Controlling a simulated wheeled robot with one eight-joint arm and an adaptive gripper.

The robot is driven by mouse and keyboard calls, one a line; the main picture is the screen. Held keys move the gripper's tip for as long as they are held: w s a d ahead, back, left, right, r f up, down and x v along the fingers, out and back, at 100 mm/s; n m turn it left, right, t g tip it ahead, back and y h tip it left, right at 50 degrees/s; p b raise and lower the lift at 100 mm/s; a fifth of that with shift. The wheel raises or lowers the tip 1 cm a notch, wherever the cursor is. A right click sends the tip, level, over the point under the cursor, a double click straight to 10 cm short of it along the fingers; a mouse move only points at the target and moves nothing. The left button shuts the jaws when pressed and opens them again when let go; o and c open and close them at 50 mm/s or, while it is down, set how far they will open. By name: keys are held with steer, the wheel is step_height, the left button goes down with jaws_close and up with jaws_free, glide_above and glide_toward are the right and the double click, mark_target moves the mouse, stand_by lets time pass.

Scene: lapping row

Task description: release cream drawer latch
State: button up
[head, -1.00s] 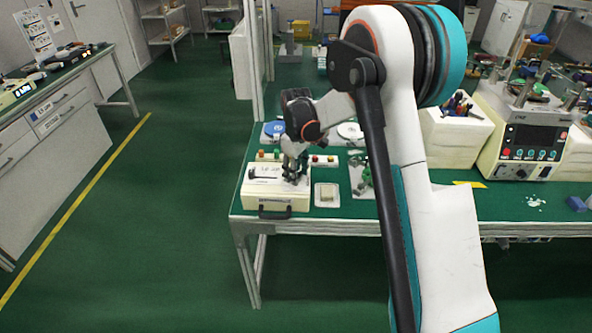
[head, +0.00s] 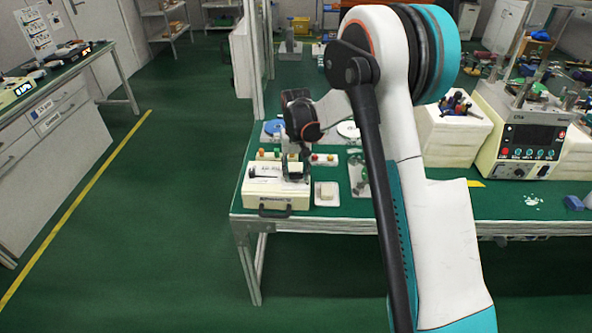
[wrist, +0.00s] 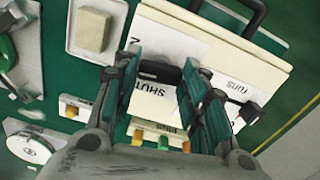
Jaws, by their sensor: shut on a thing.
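The cream drawer unit (head: 270,201) sits on the green bench's near left corner, with a black pull handle (head: 275,212) on its front. The handle also shows at the top of the wrist view (wrist: 256,14). My gripper (head: 293,174) points down over the right part of the unit's top. In the wrist view my gripper (wrist: 160,73) has its fingers on both sides of a small dark latch piece (wrist: 161,73), beside a white label reading "SHUT" (wrist: 150,96). It is shut on that piece, whose ends the fingers partly hide.
A pale block in a white tray (head: 327,193) stands just right of the unit. The floor left of the bench is clear.

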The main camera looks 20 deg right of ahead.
mark_target(296, 173)
steer(key=shift+m, duration=0.8)
steer(key=o, duration=1.1)
steer(key=shift+c, duration=0.2)
step_height(296, 173, up, 12)
